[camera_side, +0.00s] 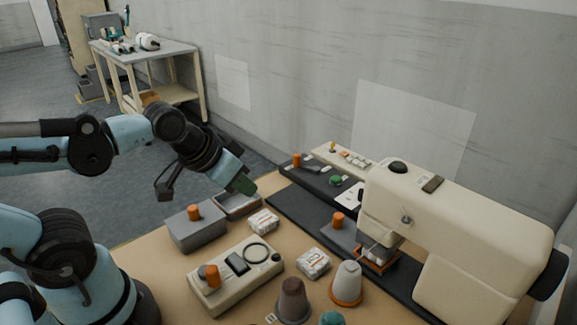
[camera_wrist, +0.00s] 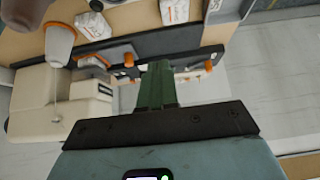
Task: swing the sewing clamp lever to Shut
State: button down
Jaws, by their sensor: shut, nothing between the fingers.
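My gripper (camera_side: 243,185) is shut and empty, with green fingers, held in the air above a small grey open tray (camera_side: 237,207). In the wrist view my gripper (camera_wrist: 157,70) points toward the black strip behind the tray. A black panel (camera_side: 318,175) at the back carries an orange-knobbed lever (camera_side: 297,160) and a green button (camera_side: 336,181). Another orange knob (camera_side: 338,219) stands on a grey plate near the needle of the cream sewing machine (camera_side: 455,215). Which knob belongs to the clamp lever, and any Shut marking, I cannot tell. My gripper is apart from both knobs.
A grey box (camera_side: 195,232) with an orange knob and a cream control box (camera_side: 236,278) stand at the front left. White wadding packs (camera_side: 263,221) and thread cones (camera_side: 347,283) stand on the table. A wall rises behind the table.

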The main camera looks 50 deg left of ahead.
dwell(0.3)
jog(key=c, duration=1.7)
grip_release()
jog(key=o, duration=0.3)
jog(key=shift+w+r, duration=0.25)
jog(key=shift+r, duration=0.05)
jog(key=o, duration=0.4)
jog(key=w+r, duration=0.2)
jog(key=w+a+r+n+g, duration=0.1)
jog(key=w+r, duration=0.1)
jog(key=w+r+n, duration=0.1)
jog(key=w, duration=0.1)
jog(key=shift+w+a+r+g, duration=0.15)
jog(key=shift+a+r+g, duration=0.15)
jog(key=shift+a+r, duration=0.1)
jog(key=w+a+r+n+g, duration=0.2)
jog(key=w+a+r+n, duration=0.1)
jog(key=w, duration=0.5)
jog(key=n+g, duration=0.4)
jog(key=n, duration=0.2)
send_over(297, 155)
notch_tip(297, 155, down, 6)
notch_tip(297, 155, down, 12)
jog(key=shift+a, duration=0.1)
